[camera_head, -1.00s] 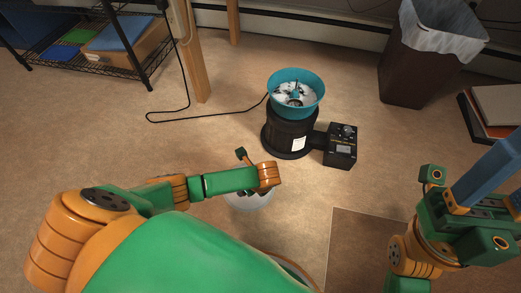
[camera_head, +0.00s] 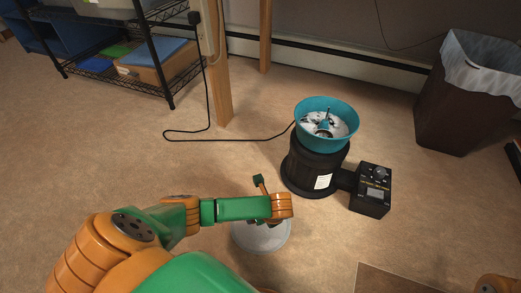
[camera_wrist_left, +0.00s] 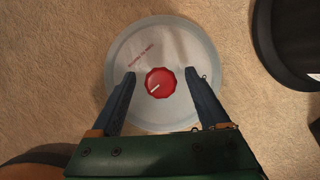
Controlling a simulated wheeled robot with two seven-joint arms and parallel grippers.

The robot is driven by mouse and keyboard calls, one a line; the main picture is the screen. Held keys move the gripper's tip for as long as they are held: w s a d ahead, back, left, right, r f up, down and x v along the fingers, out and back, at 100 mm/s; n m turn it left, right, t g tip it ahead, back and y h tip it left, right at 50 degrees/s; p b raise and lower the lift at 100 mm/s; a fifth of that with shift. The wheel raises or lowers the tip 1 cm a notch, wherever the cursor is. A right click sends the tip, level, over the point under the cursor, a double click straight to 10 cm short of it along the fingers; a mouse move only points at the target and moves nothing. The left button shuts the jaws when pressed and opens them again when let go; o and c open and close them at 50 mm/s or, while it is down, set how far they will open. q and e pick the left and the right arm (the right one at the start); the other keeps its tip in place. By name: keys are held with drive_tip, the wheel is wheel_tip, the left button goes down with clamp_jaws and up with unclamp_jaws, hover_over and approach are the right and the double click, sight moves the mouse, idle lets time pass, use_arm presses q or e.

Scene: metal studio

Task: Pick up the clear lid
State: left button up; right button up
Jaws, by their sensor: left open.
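The clear lid (camera_head: 262,240) lies on the carpet in front of the black machine, partly hidden under my left wrist in the head view. In the left wrist view the lid (camera_wrist_left: 190,50) is a round translucent disc with a red knob (camera_wrist_left: 160,83) at its middle and small red print. My left gripper (camera_wrist_left: 161,76) is open above the lid, one finger on each side of the knob, apart from it. In the head view my left gripper's fingers are mostly hidden by the wrist.
A black tumbler machine (camera_head: 315,165) with a teal bowl (camera_head: 326,122) stands just behind the lid, its control box (camera_head: 371,188) beside it. A cord crosses the carpet. A wire shelf (camera_head: 120,60) stands at back left, a lined bin (camera_head: 465,95) at back right. Carpet is clear left of the lid.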

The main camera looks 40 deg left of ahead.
use_arm(q)
clamp_jaws()
drive_tip(key=shift+r, duration=0.1)
idle(1.2)
